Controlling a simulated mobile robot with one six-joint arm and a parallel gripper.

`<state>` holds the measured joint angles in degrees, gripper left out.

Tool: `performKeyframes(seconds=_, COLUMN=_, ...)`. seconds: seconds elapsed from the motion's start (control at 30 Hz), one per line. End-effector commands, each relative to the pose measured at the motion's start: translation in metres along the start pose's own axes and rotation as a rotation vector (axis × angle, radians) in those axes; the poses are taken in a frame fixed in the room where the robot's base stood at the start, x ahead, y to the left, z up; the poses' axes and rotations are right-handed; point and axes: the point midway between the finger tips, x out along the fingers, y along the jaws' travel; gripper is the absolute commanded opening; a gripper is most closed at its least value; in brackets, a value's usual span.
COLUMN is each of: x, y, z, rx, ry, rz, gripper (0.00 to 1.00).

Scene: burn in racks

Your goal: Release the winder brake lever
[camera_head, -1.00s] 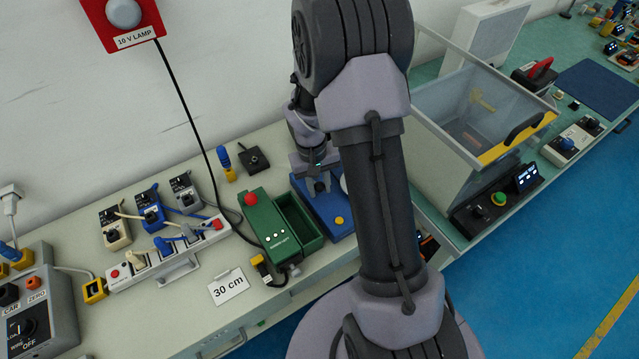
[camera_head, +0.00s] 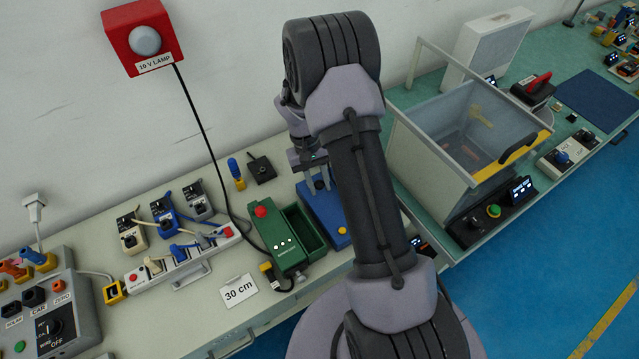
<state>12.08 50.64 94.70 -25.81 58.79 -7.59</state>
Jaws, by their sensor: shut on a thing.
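A blue unit (camera_head: 332,228) with a yellow button (camera_head: 342,230) stands on the bench, just right of an open green box. My gripper (camera_head: 319,184) points down at the back part of this unit. Its jaws are closed around a small part there that the jaws mostly hide. I cannot make out that part's shape, or whether it is the winder brake lever. My arm covers the right side of the blue unit. No lever marked as a brake is readable in this view.
The green box (camera_head: 277,240) with a red button stands close left of the gripper. A black joystick-like unit (camera_head: 262,168) and a blue-handled tool (camera_head: 235,172) lie behind it. A clear bin (camera_head: 440,150) stands right of my arm. Free bench surface shows at the front left.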

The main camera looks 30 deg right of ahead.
Motion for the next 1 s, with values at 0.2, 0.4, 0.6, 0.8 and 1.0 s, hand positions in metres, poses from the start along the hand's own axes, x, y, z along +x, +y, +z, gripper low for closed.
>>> performKeyframes(seconds=0.2, x=-0.002, y=0.0, z=-0.002, rx=-0.001, ry=0.007, rz=0.0, gripper=0.0)
performKeyframes(seconds=0.4, x=-0.002, y=0.0, z=-0.002, rx=-0.001, ry=0.006, rz=0.0, gripper=0.42)
performKeyframes(seconds=0.6, x=-0.001, y=0.0, z=-0.001, rx=0.0, ry=0.004, rz=0.0, gripper=0.48)
performKeyframes(seconds=0.8, x=-0.006, y=0.0, z=-0.001, rx=0.0, ry=0.004, rz=0.0, gripper=0.48)
performKeyframes(seconds=1.0, x=-0.055, y=0.001, z=-0.001, rx=0.0, ry=0.008, rz=0.001, gripper=0.48)
